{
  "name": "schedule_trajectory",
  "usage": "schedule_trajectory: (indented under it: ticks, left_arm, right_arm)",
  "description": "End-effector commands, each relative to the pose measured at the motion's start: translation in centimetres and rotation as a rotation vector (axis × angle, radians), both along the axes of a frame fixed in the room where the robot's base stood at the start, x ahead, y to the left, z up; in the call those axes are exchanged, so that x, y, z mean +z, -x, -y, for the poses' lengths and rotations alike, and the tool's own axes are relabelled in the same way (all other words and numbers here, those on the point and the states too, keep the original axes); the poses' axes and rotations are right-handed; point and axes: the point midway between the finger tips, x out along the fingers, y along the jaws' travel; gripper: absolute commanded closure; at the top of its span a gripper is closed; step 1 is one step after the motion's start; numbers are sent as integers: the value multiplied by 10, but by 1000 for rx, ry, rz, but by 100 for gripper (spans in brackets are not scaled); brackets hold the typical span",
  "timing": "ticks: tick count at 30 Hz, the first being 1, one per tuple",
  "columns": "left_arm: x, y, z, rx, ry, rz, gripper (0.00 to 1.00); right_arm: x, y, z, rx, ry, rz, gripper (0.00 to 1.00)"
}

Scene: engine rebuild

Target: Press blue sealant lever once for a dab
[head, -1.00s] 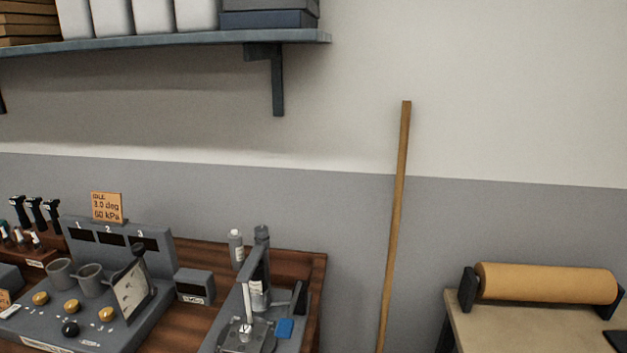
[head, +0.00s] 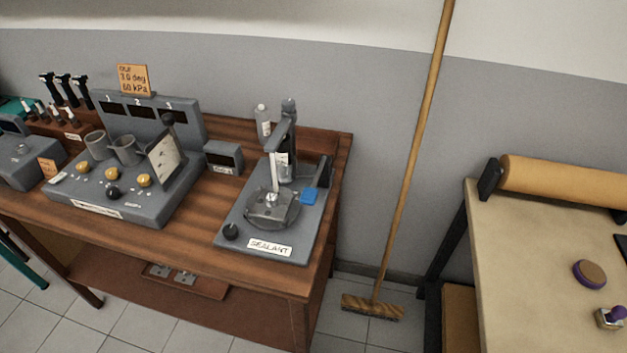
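The sealant station (head: 228,214) stands on the right part of the wooden bench and has a white "SEALANT" label on its front edge. A blue lever pad (head: 309,195) shows on its right side. An upright dispenser arm with a pale nozzle (head: 274,172) stands above a grey part on a round plate (head: 272,208). A black knob (head: 230,231) sits at the station's front left corner. Neither of my grippers is in view.
Left of the station are a small grey box (head: 223,157) and a console (head: 160,204) with yellow knobs and two grey cups. A broom (head: 412,160) leans on the wall right of the bench. A beige table (head: 510,240) with a roll stands at right.

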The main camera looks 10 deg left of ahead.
Motion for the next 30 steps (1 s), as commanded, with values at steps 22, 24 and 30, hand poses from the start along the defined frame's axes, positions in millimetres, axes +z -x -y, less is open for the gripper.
schedule_trajectory:
  ticks: [22,24,30]
  left_arm:
    - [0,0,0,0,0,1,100]
    - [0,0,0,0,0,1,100]
    - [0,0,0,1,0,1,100]
  right_arm:
    - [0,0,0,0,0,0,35]
    - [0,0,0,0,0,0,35]
    - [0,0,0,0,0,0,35]
